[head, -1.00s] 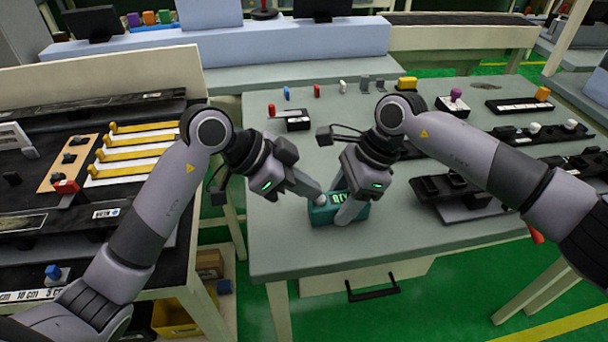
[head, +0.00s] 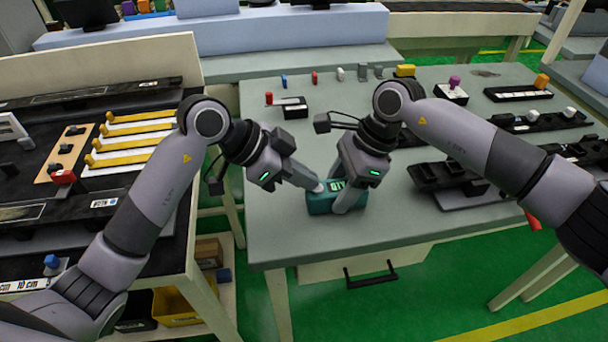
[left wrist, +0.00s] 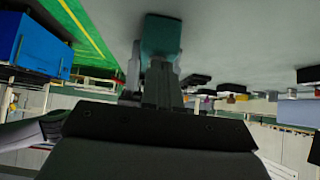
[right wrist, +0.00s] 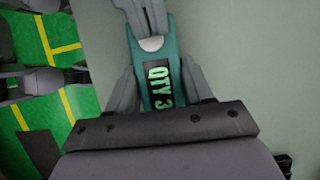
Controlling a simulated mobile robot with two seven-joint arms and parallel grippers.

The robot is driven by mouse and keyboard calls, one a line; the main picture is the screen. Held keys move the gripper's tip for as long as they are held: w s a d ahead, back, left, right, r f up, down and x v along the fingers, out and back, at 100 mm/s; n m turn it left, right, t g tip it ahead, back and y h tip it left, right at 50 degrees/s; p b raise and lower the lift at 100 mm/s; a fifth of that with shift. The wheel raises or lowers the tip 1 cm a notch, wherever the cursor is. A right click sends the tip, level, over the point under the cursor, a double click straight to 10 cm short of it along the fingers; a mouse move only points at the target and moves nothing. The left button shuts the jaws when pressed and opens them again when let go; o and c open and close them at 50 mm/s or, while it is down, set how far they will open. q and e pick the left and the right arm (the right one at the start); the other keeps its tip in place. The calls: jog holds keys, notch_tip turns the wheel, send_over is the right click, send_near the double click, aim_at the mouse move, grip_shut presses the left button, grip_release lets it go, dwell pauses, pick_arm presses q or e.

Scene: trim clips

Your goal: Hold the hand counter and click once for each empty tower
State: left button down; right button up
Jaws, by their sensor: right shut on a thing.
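The teal hand counter (head: 320,203) is at the front left of the grey table. Its green display reads QTY 3 in the right wrist view (right wrist: 160,88), with a pale round button above the digits. My right gripper (head: 343,203) is shut on the counter, one finger on each side. My left gripper (head: 319,187) has its fingers together, tips at the button; I cannot tell whether they touch it. The counter's teal side also shows in the left wrist view (left wrist: 161,37). I cannot tell for sure which fixtures are the towers.
Dark rails with upright blocks (head: 450,174) stand right of the counter; another rail (head: 540,120) carries white knobs. Small red, blue, white and grey pieces stand toward the back. A bench with yellow strips (head: 135,142) is at left. The table around the counter is clear.

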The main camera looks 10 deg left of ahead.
pick_arm(q)
jog(key=d+r+v, duration=0.1)
jog(key=v, duration=1.1)
jog(key=shift+w+r, duration=0.2)
jog(key=shift+r, duration=0.35)
jog(key=shift+d, duration=0.15)
pick_arm(e)
jog(key=o, duration=1.2)
jog(key=shift+r, duration=0.1)
